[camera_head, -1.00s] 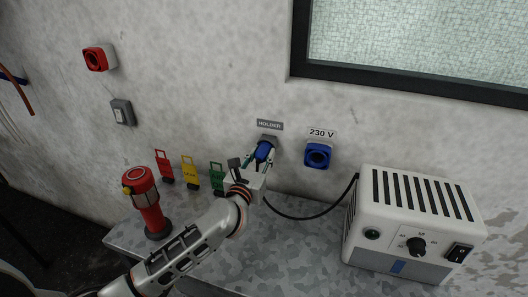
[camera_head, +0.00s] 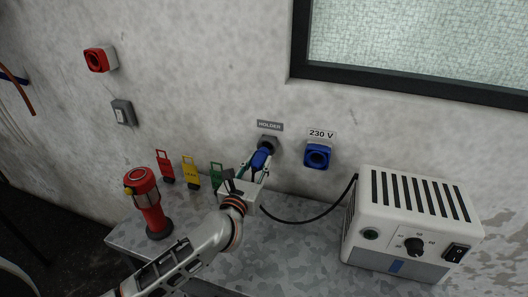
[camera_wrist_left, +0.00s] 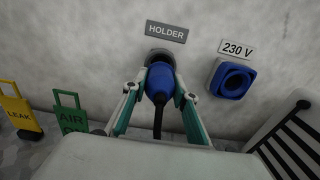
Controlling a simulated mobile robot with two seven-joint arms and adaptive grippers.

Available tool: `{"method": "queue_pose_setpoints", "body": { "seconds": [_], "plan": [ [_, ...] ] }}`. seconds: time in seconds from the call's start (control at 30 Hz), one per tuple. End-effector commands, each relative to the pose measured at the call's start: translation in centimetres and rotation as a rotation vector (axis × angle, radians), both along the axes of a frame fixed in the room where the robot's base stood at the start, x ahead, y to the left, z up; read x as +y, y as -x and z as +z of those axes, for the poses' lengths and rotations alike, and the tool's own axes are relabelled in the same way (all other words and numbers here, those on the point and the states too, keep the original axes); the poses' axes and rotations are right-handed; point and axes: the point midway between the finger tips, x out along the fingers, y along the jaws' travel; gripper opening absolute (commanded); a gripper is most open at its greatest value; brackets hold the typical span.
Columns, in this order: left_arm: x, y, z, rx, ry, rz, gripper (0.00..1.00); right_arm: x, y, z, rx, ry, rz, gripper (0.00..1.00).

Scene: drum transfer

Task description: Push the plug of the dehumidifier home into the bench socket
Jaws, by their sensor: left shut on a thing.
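The blue plug (camera_head: 261,158) is in my left gripper (camera_head: 259,163), which is shut on it with a green-edged finger on each side. In the left wrist view the plug (camera_wrist_left: 160,83) points at the dark round holder (camera_wrist_left: 160,56) under the HOLDER label. Its front end is at the holder mouth; I cannot tell whether it is fully clear of it. The blue bench socket (camera_head: 317,156) under the 230 V sign is empty, to the right of the holder. The white dehumidifier (camera_head: 412,222) stands on the bench at the right. My right gripper is not in view.
A black cable (camera_head: 310,217) runs along the bench to the dehumidifier. Red, yellow (camera_head: 190,172) and green tags and a red lamp (camera_head: 146,200) stand at the left. A red socket (camera_head: 99,60) and a switch (camera_head: 123,112) are on the wall. A window is above right.

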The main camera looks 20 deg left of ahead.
Motion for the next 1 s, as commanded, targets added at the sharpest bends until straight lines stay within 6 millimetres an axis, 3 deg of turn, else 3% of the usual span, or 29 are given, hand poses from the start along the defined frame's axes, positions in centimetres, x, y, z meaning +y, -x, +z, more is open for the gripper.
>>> {"method": "queue_pose_setpoints", "body": {
  "seconds": [0.5, 1.0],
  "plan": [
    [0.1, 1.8, 0.1, -0.001, 0.000, 0.000, 0.00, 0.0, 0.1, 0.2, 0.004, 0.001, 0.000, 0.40],
    [0.1, 1.9, 0.1, -0.002, -0.001, 0.000, 0.00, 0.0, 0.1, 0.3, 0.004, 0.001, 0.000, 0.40]
  ]
}}
